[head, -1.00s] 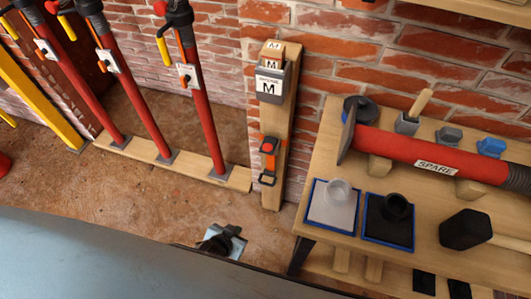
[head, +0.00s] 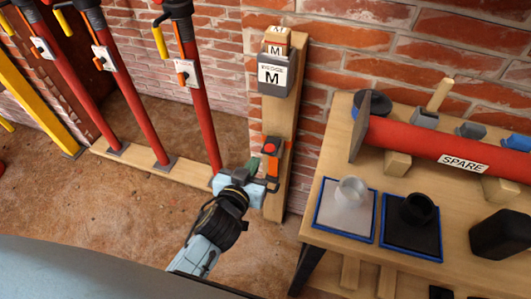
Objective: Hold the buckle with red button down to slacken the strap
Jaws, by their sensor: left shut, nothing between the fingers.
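The buckle with the red button (head: 270,146) is mounted low on the upright wooden post against the brick wall. A short orange strap (head: 283,148) shows beside it. My left gripper (head: 256,167) is shut and empty, just below and left of the red button, in front of the buckle's lower part. I cannot tell whether its fingertips touch the buckle. The gripper hides part of the buckle and the strap below it. My right gripper is not in view.
A grey wedge holder marked M (head: 275,75) is higher on the post. Red props (head: 200,100) stand on a wooden sill at left. A wooden bench (head: 330,215) at right holds a red spare prop (head: 430,145), blue-edged trays and a black mallet head (head: 502,237). Open floor lies at lower left.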

